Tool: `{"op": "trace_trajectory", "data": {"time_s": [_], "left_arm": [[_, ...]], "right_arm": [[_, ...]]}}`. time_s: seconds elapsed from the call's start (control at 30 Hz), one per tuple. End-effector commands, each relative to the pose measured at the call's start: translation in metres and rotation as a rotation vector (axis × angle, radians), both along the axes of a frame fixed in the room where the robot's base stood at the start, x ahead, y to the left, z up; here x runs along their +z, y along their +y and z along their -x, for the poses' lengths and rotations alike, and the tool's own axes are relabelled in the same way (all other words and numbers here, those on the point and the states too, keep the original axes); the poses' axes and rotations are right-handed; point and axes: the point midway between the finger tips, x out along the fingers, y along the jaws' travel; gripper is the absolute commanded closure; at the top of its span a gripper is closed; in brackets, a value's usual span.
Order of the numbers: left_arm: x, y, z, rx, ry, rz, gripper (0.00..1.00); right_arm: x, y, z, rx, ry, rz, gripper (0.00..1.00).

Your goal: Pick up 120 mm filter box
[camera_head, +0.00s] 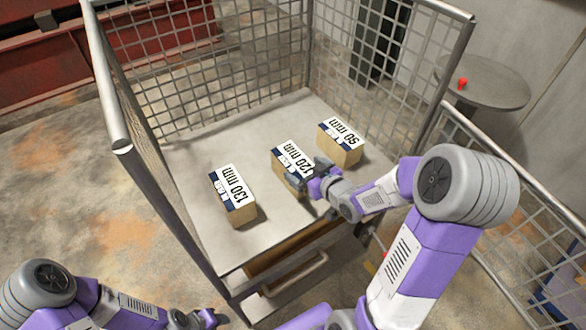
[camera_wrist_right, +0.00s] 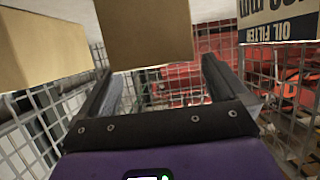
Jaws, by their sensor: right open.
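The 120 mm filter box (camera_head: 291,156) is a cardboard box with a white and dark blue label on top. It stands between the 130 mm box (camera_head: 233,190) and the 90 mm box (camera_head: 342,150). My right gripper (camera_head: 308,183) is at the near right side of the 120 mm box and covers part of it. In the right wrist view its two fingers (camera_wrist_right: 160,88) are apart and empty, with a plain cardboard box face (camera_wrist_right: 145,35) just beyond them. Whether they touch it, I cannot tell. My left gripper (camera_head: 210,318) is low at the bottom edge, away from the boxes.
The boxes stand on a pale flat deck (camera_head: 215,150) inside a wire mesh cage (camera_head: 250,60). A metal post (camera_head: 150,200) rises at its left. A grey round table (camera_head: 490,85) with a small red object (camera_head: 462,83) is behind at the right. Bare deck lies left and front of the boxes.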

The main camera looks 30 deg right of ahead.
Motion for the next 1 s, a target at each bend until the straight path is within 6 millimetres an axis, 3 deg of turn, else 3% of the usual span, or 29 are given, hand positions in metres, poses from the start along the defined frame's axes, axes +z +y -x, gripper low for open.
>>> {"op": "trace_trajectory", "data": {"time_s": [0.3, 0.57, 1.0], "left_arm": [[-0.012, 0.0, 0.0, 0.0, -0.001, 0.0, 0.57], [-0.011, 0.0, 0.0, 0.0, -0.001, 0.0, 0.57], [-0.012, 0.0, 0.0, 0.0, -0.001, 0.0, 0.57]], "right_arm": [[-0.019, 0.001, -0.039, 0.001, 0.001, 0.0, 0.0], [-0.019, 0.001, -0.042, -0.001, 0.001, 0.0, 0.0], [-0.018, 0.001, -0.042, -0.001, -0.004, 0.0, 0.63]]}}
